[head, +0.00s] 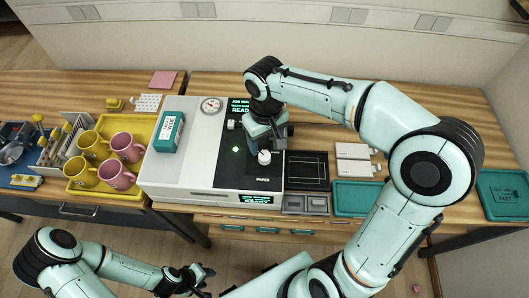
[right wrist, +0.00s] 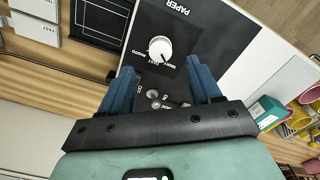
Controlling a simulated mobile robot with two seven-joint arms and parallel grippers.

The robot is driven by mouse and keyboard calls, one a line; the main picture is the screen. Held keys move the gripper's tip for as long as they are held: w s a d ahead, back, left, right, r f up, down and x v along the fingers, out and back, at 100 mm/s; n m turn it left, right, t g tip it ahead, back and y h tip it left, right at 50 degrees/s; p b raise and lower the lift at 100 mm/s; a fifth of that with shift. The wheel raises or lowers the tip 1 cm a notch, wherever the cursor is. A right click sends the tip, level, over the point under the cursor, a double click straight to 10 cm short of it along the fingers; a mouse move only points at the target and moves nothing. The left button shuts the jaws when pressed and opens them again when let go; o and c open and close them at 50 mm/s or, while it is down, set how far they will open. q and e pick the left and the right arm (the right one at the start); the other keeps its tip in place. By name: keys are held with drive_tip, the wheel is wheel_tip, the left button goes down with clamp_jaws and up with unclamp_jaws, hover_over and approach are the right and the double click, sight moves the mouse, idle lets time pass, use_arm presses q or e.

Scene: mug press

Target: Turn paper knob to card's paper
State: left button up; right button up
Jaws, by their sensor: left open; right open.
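The white paper knob (head: 264,157) sits on the black panel of the press, above the word PAPER. In the right wrist view the knob (right wrist: 160,48) is ringed by labels that seem to read MATT, FAST and PHOTO; its exact pointing is hard to tell. My right gripper (right wrist: 160,68) is open, its blue fingers either side of the knob's near edge, with nothing clearly gripped. In the head view it hangs right over the knob. My left gripper (head: 203,278) is open and empty, low at the front. A teal card holder (head: 169,131) stands on the press; its print is too small to read.
The press (head: 187,170) has green lit displays. A yellow tray (head: 95,189) with pink and yellow mugs is at left. A black pad (head: 306,171), white packs (head: 353,151) and a teal tray (head: 358,195) lie right of the press. A labelled teal tray (head: 503,194) is far right.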

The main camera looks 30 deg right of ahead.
sight(265, 156)
wheel_tip(265, 156, down, 7)
drive_tip(key=shift+w+f+b, duration=0.15)
drive_tip(key=shift+f+b, duration=0.05)
drive_tip(key=shift+b, duration=0.1)
drive_tip(key=c, duration=1)
